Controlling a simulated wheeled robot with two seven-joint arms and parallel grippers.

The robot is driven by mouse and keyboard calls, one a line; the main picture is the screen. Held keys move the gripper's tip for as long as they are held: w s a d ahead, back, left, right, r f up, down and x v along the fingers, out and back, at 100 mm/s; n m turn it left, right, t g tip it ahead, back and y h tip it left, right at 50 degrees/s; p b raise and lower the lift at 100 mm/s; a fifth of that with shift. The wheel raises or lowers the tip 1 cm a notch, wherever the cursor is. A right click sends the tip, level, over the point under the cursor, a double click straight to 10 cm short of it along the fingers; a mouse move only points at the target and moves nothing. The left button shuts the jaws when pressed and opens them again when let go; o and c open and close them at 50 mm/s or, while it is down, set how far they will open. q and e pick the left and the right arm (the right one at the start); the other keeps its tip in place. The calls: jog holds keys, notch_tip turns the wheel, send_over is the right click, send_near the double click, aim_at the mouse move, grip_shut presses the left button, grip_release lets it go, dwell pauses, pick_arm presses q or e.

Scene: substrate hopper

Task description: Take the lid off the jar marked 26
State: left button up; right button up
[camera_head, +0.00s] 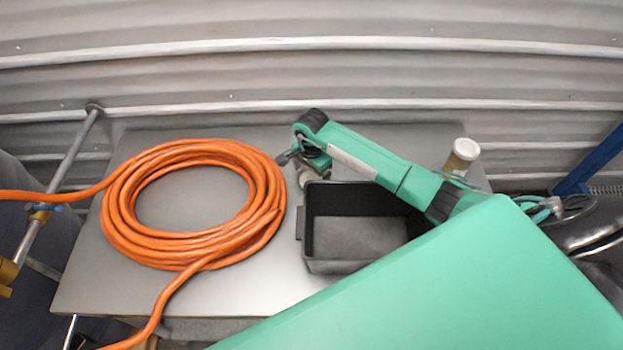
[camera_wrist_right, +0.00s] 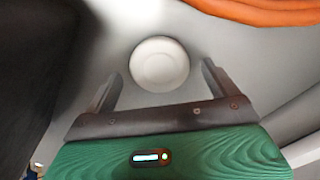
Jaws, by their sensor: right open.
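A round white lid (camera_wrist_right: 159,63) shows from above in the right wrist view, between and slightly beyond the fingertips of my right gripper (camera_wrist_right: 161,75). The fingers are open and apart from it. In the head view my right gripper (camera_head: 288,159) is at the table's middle, between the hose and the bin. Another jar with a white lid (camera_head: 466,148) and brownish contents stands at the back right, partly behind my arm. No number is readable on either jar. My left gripper is not in view.
A coiled orange hose (camera_head: 120,225) covers the left of the grey table (camera_head: 95,285). A black open bin (camera_head: 335,265) stands right of the middle, close to the gripper; it looks empty where visible. A corrugated wall (camera_head: 300,80) rises behind.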

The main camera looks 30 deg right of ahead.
aim_at(311, 180)
notch_tip(311, 180, up, 10)
jog(key=b, duration=0.4)
